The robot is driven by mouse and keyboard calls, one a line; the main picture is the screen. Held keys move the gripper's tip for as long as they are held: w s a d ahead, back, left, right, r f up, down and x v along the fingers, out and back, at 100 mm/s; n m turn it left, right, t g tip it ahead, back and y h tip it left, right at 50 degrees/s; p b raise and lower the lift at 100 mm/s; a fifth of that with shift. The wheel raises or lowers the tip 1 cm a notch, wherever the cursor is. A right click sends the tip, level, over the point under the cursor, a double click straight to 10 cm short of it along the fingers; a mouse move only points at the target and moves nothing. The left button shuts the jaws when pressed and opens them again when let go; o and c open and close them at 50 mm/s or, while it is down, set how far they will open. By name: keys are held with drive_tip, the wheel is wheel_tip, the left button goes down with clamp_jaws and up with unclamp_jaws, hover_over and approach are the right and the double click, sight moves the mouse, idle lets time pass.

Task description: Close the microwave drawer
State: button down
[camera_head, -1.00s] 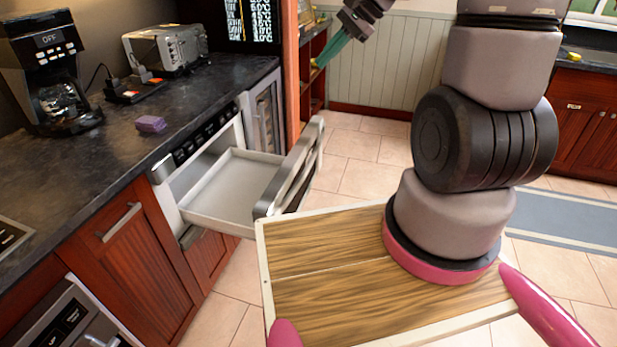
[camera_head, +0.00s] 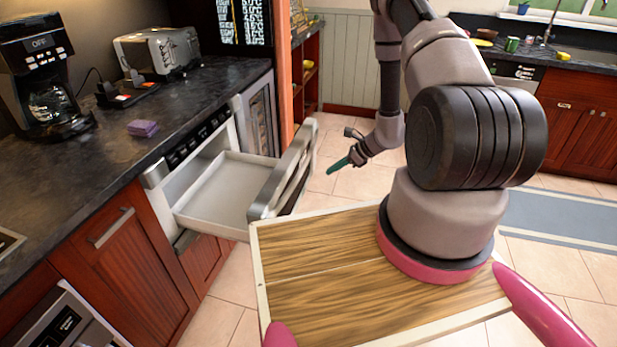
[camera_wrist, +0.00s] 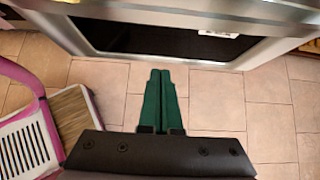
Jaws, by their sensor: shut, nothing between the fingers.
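The microwave drawer (camera_head: 222,192) is pulled out from the cabinet under the dark counter, and its inside looks empty. Its silver front (camera_head: 285,178) stands out toward the right. My gripper (camera_head: 331,172) has green fingers and is to the right of the drawer front, apart from it, over the floor. In the wrist view my gripper (camera_wrist: 158,75) shows its fingers together with nothing between them. The drawer's front (camera_wrist: 165,40), with a dark window, spans the top of that view just ahead of the fingertips.
A coffee maker (camera_head: 42,80), a toaster (camera_head: 158,52) and a purple sponge (camera_head: 143,128) are on the counter. My wooden base top is close to the drawer's near corner. Tiled floor (camera_head: 345,190) is free right of the drawer.

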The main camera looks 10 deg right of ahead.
drive_tip(key=w+a+r+x, duration=0.1)
drive_tip(key=r+x, duration=0.1)
drive_tip(key=x, duration=1)
drive_tip(key=shift+a+f, duration=0.25)
drive_tip(key=shift+a, duration=0.35)
drive_tip(key=shift+w, duration=0.1)
